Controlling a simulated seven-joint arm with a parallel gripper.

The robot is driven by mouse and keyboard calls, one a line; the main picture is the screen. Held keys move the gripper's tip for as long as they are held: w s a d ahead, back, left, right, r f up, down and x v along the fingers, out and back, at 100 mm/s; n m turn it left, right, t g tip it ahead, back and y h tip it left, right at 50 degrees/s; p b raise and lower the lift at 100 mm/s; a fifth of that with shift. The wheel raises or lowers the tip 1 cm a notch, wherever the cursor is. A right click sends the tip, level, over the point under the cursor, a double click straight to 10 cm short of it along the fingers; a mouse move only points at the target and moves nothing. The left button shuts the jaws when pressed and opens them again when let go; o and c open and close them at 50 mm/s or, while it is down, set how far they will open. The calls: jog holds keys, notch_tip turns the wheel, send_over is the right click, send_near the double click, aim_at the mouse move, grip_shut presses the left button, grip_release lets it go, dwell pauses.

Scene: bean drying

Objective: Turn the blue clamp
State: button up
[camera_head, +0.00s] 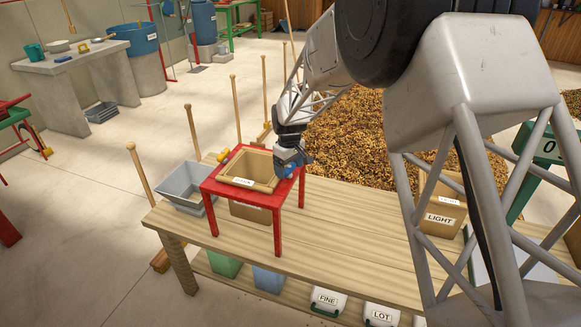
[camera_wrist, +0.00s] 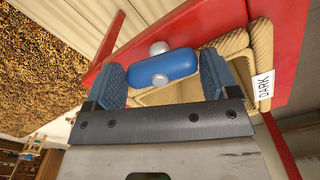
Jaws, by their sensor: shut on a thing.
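The blue clamp (camera_wrist: 164,68) is a rounded blue bar with pale round knobs, on the edge of the red stand in the wrist view. My gripper (camera_wrist: 163,78) has its blue-grey fingers at the bar's two ends and is shut on it. In the head view my gripper (camera_head: 289,157) is at the right side of the red stand (camera_head: 243,199), and the blue clamp (camera_head: 290,171) shows partly just below it. The stand holds a wooden-framed tray (camera_head: 250,184); the wrist view shows its DARK label (camera_wrist: 264,86).
A LIGHT box (camera_head: 440,215) stands at right, beans (camera_head: 360,135) lie behind. The table's middle is clear.

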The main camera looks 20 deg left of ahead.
aim_at(289, 166)
jog(key=shift+n, duration=0.8)
jog(key=o, duration=0.8)
jog(key=shift+r, duration=0.1)
jog(key=shift+r, duration=2.9)
